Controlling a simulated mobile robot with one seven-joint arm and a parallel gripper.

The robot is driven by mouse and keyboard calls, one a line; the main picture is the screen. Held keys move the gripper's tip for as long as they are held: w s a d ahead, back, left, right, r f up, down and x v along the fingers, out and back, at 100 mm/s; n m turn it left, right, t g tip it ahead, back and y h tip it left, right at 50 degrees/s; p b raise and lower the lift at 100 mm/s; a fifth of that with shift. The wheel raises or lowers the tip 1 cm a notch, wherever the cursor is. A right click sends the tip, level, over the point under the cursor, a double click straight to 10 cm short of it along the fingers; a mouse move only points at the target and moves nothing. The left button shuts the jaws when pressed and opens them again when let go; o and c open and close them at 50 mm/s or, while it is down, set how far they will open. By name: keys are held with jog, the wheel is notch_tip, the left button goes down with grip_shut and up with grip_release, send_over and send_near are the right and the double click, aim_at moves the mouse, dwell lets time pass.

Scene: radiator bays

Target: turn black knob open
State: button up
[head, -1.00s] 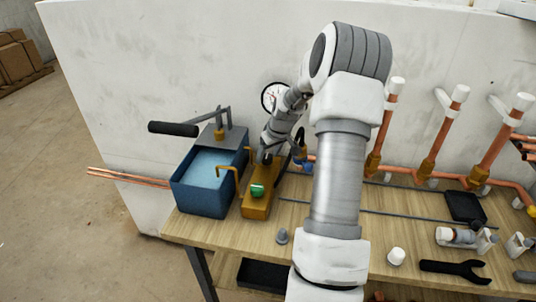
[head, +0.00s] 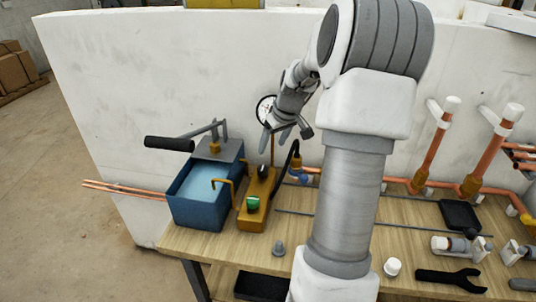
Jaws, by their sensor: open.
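The black knob (head: 262,171) is small and dark, on the far part of the yellow-brown pump block (head: 256,219) at the left of the bench. A green knob (head: 253,203) sits on the near part of the same block. My gripper (head: 275,138) is open and points down above the far end of the block, apart from the black knob. Nothing shows between its fingers. Which way the knob is turned is too small to tell.
A blue water tank (head: 195,213) with a black-handled lever (head: 169,143) stands left of the block. A round gauge (head: 264,108) is behind my gripper. A black hose (head: 286,168) runs to the copper pipes.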

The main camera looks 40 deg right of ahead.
jog(key=shift+v, duration=2.3)
